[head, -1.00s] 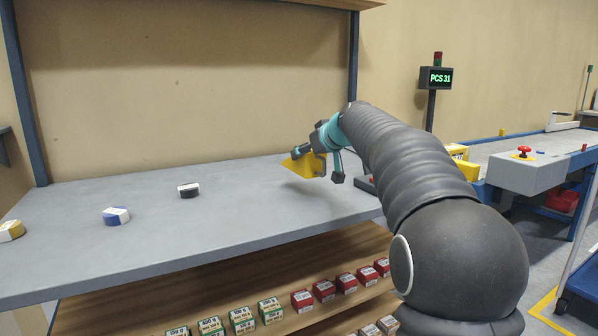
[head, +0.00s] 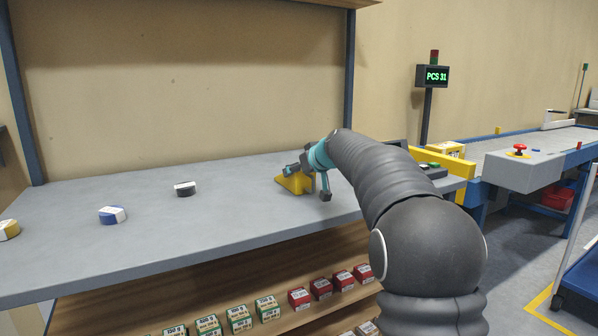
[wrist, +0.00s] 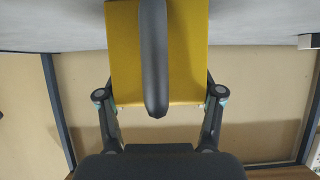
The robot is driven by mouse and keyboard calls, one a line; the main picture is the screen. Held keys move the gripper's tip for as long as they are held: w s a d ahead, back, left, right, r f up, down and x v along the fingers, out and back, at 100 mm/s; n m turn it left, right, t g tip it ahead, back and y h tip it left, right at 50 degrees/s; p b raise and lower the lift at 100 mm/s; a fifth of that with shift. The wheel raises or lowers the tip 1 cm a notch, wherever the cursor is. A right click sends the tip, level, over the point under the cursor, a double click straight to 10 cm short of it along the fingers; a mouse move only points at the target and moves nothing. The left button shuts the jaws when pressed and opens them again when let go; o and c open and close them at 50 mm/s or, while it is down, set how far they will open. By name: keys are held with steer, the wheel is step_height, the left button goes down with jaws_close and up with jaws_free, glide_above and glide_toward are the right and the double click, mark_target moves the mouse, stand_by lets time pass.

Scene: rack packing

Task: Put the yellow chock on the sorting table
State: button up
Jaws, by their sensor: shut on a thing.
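The yellow chock (head: 293,184) is in my gripper (head: 308,180), over the right part of the grey sorting table (head: 235,220). It is low, at or just above the tabletop; I cannot tell whether it touches. In the wrist view, the chock (wrist: 127,60) fills the upper middle, with dark fingers at both sides and a dark bar across its face. My gripper is shut on it. Its underside is hidden.
A dark puck (head: 185,189), a blue-and-white puck (head: 112,215) and a yellow-and-white puck (head: 8,229) lie on the table to the left. Small boxes (head: 238,318) fill the shelf below. A conveyor (head: 545,145) stands at the right. The tabletop around the chock is clear.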

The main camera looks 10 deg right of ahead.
steer(key=o, duration=1.7)
steer(key=shift+f, duration=0.1)
steer(key=b+v, duration=0.1)
steer(key=v, duration=1.1)
steer(key=shift+b, duration=0.3)
steer(key=shift+m+g+h, duration=0.3)
steer(key=shift+g, duration=0.5)
steer(key=s+a+f, duration=0.1)
steer(key=s, duration=0.2)
steer(key=s+a+f, duration=0.1)
steer(key=s, duration=0.2)
steer(key=s+a+f, duration=0.1)
steer(key=s, duration=0.2)
steer(key=shift+s, duration=0.15)
steer(key=s+f+m+g+h, duration=0.1)
steer(key=s+f, duration=0.6)
steer(key=s, duration=0.3)
steer(key=s+f+m+g+h, duration=0.1)
steer(key=s+f+g, duration=0.1)
steer(key=s+f, duration=0.5)
steer(key=s+a+f+m+g+h, duration=0.1)
steer(key=s+f, duration=0.5)
steer(key=s, duration=0.9)
steer(key=shift+s+f+p, duration=0.15)
steer(key=shift+f+p, duration=0.25)
